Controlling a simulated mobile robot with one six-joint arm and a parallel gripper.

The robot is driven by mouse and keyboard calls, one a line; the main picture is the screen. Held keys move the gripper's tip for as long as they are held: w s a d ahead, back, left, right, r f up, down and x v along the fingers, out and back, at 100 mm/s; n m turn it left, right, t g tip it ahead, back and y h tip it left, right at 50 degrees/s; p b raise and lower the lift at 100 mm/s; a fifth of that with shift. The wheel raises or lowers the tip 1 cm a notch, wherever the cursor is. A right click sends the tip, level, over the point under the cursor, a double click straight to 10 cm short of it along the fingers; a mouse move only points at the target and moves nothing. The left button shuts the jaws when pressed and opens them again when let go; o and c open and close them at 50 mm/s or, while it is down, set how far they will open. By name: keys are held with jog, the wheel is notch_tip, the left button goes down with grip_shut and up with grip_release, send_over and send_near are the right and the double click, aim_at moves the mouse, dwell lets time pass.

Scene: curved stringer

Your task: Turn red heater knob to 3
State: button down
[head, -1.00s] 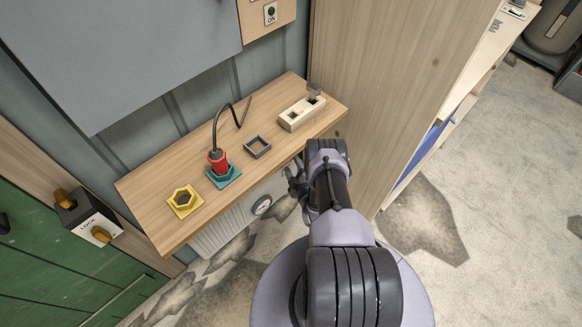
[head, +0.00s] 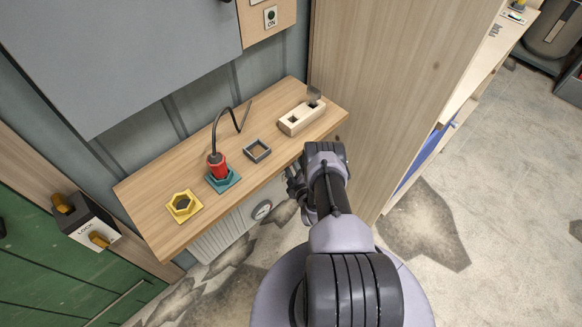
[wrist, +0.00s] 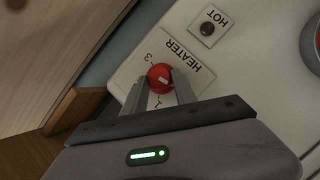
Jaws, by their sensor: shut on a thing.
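The red heater knob (wrist: 159,77) sits on a white plate (wrist: 190,62) lettered HEATER, which appears upside down in the wrist view. My gripper (wrist: 161,84) is shut on the knob, with one finger on each side. In the head view my gripper (head: 297,183) is below the shelf's front edge, and the knob is hidden.
A wooden shelf (head: 150,190) above the white heater (head: 225,237) holds a yellow hexagonal ring (head: 184,207), a red plug (head: 218,167) and a wooden block (head: 301,118). A HOT button (wrist: 208,28) is near the knob. A wooden panel stands at the right.

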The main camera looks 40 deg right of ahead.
jog(key=shift+r, duration=0.1)
jog(key=m+y, duration=0.4)
jog(key=d+m+g+y, duration=0.1)
jog(key=m+y, duration=0.2)
jog(key=m, duration=0.2)
jog(key=d+m+y, duration=0.1)
jog(key=m+y, duration=0.3)
jog(key=shift+r+g+y, duration=0.1)
jog(key=shift+g+y, duration=0.2)
jog(key=shift+g, duration=0.1)
dwell(0.5)
jog(key=shift+w+d+m, duration=0.1)
jog(key=shift+m, duration=0.2)
dwell(0.3)
jog(key=c, duration=1)
grip_release()
